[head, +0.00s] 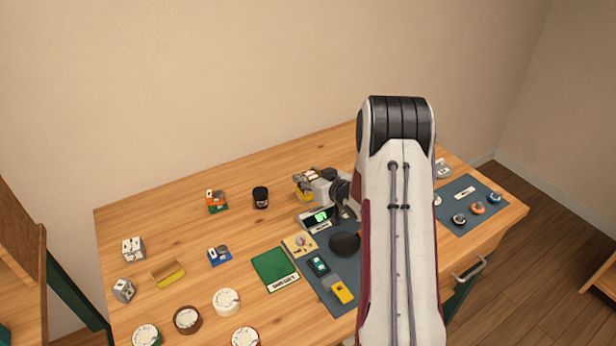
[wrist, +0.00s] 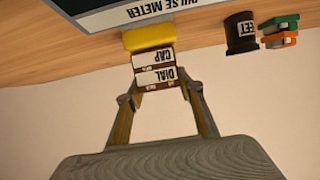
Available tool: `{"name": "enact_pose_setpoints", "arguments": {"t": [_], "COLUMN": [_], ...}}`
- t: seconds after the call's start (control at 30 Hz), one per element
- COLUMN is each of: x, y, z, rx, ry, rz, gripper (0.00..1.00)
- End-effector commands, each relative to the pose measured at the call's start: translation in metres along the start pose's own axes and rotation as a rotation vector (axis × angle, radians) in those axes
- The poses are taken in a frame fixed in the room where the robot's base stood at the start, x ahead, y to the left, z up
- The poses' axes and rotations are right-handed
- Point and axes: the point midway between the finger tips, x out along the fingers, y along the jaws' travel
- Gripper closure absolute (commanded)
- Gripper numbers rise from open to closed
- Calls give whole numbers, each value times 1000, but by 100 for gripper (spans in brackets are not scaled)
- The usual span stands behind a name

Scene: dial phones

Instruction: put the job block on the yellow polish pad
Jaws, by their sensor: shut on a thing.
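My gripper (wrist: 158,92) is shut on a small white and brown block (wrist: 155,77) with printed labels, "CAP" and "DIAL" among them. In the head view the block (head: 305,175) is at the back of the table, left of my wrist. A yellow piece (wrist: 149,37), which looks like the polish pad, is right beyond the block in the wrist view. In the head view this yellow piece (head: 302,194) shows just below the block. I cannot tell whether the block rests on it or is slightly above it.
The pulse meter (head: 318,217) stands close in front of the yellow piece. A black cup (head: 260,198) and an orange and green stack (head: 216,201) are to the left. A yellow tray (head: 170,276), a green mat (head: 274,269) and several dials lie nearer the front.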

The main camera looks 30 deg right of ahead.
Motion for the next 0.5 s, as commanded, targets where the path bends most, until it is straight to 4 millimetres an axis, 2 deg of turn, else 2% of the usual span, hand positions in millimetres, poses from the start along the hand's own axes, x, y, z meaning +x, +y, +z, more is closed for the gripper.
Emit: {"name": "enact_pose_setpoints", "arguments": {"t": [0.37,0.4,0.43,0.5], "x": [1,1,1,1], "y": [0,0,0,0], "z": [3,3,2,2], "rx": [1,1,1,1], "ry": [0,0,0,0], "rz": [0,0,0,0], "gripper": [85,55,48,46]}}
